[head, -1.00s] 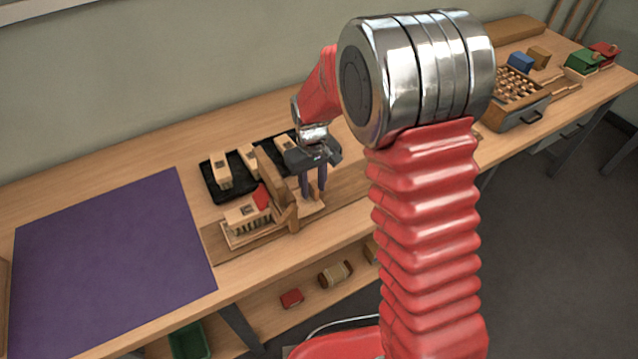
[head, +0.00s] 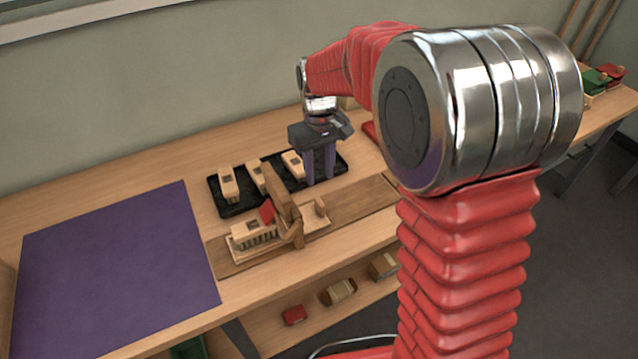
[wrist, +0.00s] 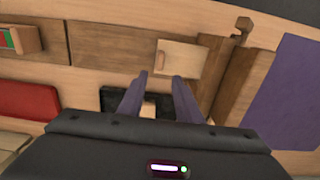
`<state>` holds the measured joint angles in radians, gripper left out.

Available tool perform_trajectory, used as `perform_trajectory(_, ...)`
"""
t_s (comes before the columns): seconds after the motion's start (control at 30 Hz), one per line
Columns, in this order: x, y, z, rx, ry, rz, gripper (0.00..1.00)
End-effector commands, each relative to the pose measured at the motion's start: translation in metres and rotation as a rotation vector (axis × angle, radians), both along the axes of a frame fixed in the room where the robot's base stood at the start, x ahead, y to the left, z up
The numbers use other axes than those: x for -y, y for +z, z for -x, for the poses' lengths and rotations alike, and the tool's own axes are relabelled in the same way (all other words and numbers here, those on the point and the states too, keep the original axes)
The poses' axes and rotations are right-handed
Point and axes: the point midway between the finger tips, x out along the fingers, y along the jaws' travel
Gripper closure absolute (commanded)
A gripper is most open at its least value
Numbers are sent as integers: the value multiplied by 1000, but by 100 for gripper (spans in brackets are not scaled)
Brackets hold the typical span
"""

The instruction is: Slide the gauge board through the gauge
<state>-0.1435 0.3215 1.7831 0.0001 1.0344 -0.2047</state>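The gauge is an upright wooden gate (head: 287,212) on a long wooden base (head: 362,198). On the left part sits a bristled wooden block (head: 252,232), a red piece (head: 267,212) beside the gate. The board's right end also shows in the wrist view (wrist: 182,60). My gripper (head: 320,182) points down behind the board, over the right end of the black tray. Its fingers are apart and empty in the wrist view (wrist: 158,95).
The black tray (head: 236,209) behind the base holds several wooden blocks (head: 228,184). A purple mat (head: 115,260) covers the bench at left. A shelf below the front edge holds a red block (head: 293,315) and other pieces.

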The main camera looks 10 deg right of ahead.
Motion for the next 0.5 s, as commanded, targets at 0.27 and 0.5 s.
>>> perform_trajectory(0.27, 0, 16, 0, -1, 0, 0, 69)
perform_trajectory(0.5, 0, 15, 0, -1, 0, 0, 72)
